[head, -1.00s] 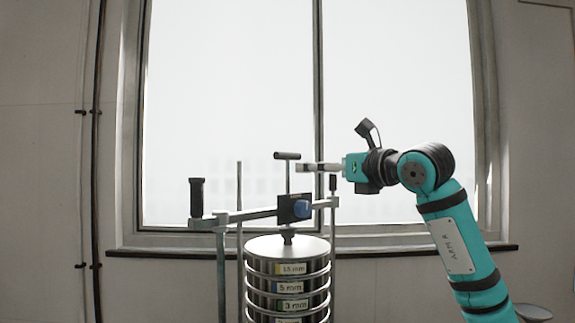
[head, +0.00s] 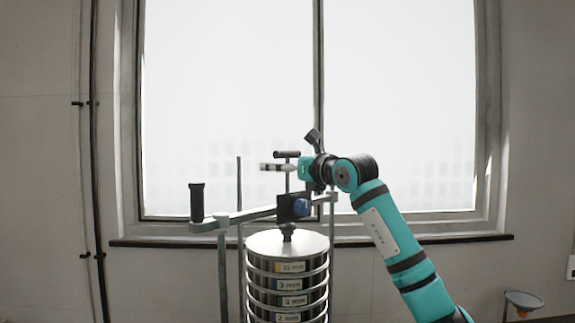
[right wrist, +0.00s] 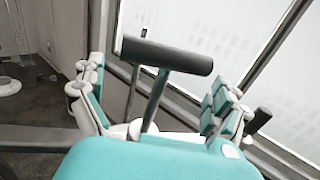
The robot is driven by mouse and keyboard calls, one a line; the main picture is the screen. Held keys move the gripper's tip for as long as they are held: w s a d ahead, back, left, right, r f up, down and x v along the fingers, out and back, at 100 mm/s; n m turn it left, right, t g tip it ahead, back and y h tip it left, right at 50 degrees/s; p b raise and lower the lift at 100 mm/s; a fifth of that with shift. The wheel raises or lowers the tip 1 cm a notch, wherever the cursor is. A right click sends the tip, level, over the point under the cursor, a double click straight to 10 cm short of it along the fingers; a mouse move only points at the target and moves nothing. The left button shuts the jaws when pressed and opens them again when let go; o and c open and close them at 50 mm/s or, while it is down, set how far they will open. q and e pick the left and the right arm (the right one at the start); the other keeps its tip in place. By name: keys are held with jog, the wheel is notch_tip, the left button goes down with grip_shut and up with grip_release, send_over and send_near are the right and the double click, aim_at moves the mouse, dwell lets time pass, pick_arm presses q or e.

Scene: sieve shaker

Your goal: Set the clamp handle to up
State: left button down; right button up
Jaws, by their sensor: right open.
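My right gripper (head: 264,167) reaches in from the right, just below the bar. In the right wrist view the handle's bar (right wrist: 165,54) crosses over my open gripper (right wrist: 155,96). The rod runs down between the two fingers, with a gap on each side. My left gripper is not in view.
The sieve stack (head: 287,245) with labelled rings stands under the clamp. A crossbar with an upright black grip (head: 196,202) extends left. Thin upright posts flank the stack. A window (head: 230,90) is behind, and a funnel (head: 523,300) is at the lower right.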

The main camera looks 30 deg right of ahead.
jog(key=shift+c, duration=0.3)
jog(key=c, duration=0.5)
jog(key=shift+d, duration=0.35)
jog(key=c, duration=0.6)
jog(key=shift+a, duration=0.55)
jog(key=c, duration=0.7)
grip_shut()
jog(key=shift+d, duration=0.2)
